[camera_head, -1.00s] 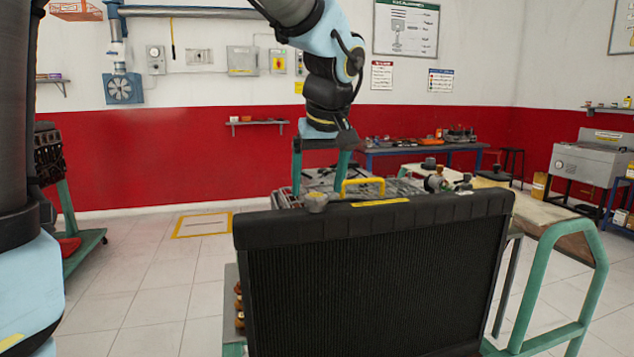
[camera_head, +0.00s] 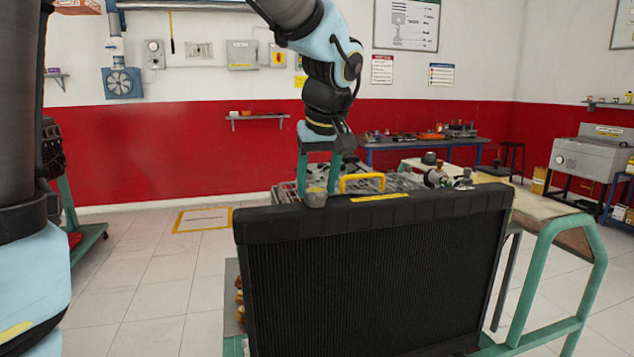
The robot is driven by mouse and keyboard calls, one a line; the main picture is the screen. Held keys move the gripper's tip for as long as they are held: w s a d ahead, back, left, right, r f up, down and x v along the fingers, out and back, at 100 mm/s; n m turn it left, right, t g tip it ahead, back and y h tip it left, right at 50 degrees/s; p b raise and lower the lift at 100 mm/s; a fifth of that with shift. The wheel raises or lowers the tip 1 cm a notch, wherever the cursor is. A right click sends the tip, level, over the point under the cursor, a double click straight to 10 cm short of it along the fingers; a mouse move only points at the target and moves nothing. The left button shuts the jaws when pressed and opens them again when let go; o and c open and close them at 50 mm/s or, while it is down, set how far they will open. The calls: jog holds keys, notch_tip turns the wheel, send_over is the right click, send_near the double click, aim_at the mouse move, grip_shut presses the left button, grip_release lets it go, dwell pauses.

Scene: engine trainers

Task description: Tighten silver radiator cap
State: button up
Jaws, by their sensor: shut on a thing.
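The silver radiator cap (camera_head: 315,197) sits on the top left of the black radiator (camera_head: 370,270). My gripper (camera_head: 317,187) points down from above with its green fingers around the cap. It is shut on the cap. The fingertips and the cap's far side are partly hidden, so I cannot tell how far the cap is turned.
A yellow handle (camera_head: 362,178) stands just behind the radiator, close to the right of my gripper. A green trolley frame (camera_head: 590,260) is at the right. A blue-legged bench (camera_head: 440,145) stands by the red wall. The tiled floor at the left is open.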

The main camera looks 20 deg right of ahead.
jog(key=c, duration=0.3)
jog(key=shift+c, duration=0.2)
jog(key=m+h, duration=0.1)
jog(key=m, duration=0.3)
jog(key=shift+w+a+r+m+g+h, duration=0.1)
jog(key=shift+a+m+g+h, duration=0.1)
jog(key=shift+m+g+h, duration=0.15)
jog(key=m+g+h+p, duration=0.1)
jog(key=m, duration=0.2)
jog(key=shift+w+m, duration=0.1)
jog(key=shift+m, duration=0.15)
jog(key=m, duration=0.1)
jog(key=m+g+b, duration=0.1)
jog(key=m, duration=0.1)
jog(key=m+h+b, duration=0.1)
jog(key=shift+w+a+f+m+g, duration=0.15)
jog(key=shift+f+m+g, duration=0.1)
jog(key=shift+m, duration=0.05)
jog(key=m+g+b, duration=0.1)
jog(key=m, duration=0.1)
jog(key=m+b, duration=0.1)
jog(key=m, duration=0.2)
jog(key=shift+w+g+b, duration=0.1)
jog(key=shift+g+b, duration=0.25)
jog(key=shift+g, duration=0.05)
jog(key=shift+r, duration=0.1)
